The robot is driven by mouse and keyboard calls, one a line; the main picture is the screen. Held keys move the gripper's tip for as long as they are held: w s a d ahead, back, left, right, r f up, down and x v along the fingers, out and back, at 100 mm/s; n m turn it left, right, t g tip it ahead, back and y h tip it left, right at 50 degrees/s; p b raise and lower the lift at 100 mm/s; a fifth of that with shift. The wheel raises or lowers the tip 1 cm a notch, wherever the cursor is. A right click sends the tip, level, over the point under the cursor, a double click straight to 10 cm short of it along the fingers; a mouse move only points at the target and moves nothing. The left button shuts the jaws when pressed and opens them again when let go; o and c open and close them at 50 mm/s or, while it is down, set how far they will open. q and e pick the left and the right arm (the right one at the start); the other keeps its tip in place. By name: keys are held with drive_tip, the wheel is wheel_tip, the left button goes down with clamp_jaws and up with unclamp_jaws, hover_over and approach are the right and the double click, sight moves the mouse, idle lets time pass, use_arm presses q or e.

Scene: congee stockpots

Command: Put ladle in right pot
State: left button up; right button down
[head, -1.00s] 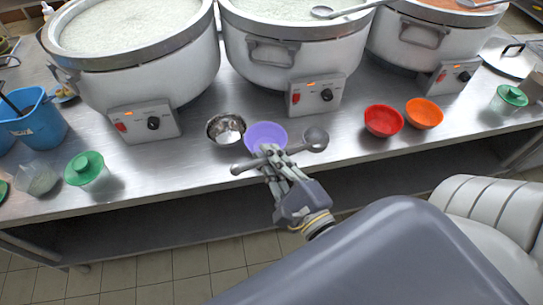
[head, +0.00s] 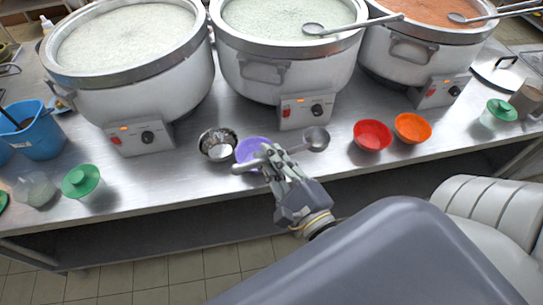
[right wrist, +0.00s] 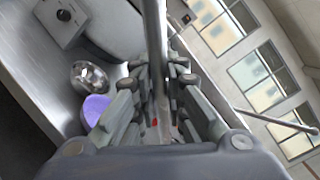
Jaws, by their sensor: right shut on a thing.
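My right gripper (head: 274,160) is shut on the handle of a grey metal ladle (head: 316,139) in front of the middle pot. The ladle lies nearly level, its bowl to the right and handle end to the left. In the right wrist view the ladle's handle (right wrist: 154,40) runs up between the fingers (right wrist: 158,95). The right pot (head: 385,47) holds orange-red food, and another ladle (head: 470,17) rests at its rim. The middle pot (head: 240,50) holds pale congee with a ladle (head: 350,26) across its rim. My left gripper is not in view.
The left pot (head: 185,75) holds pale congee. A metal bowl (head: 217,144), a purple bowl (head: 247,147) partly behind my gripper, a red bowl (head: 372,135) and an orange bowl (head: 412,128) stand along the steel counter (head: 180,188).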

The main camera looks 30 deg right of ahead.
drive_tip(key=shift+a, duration=0.15)
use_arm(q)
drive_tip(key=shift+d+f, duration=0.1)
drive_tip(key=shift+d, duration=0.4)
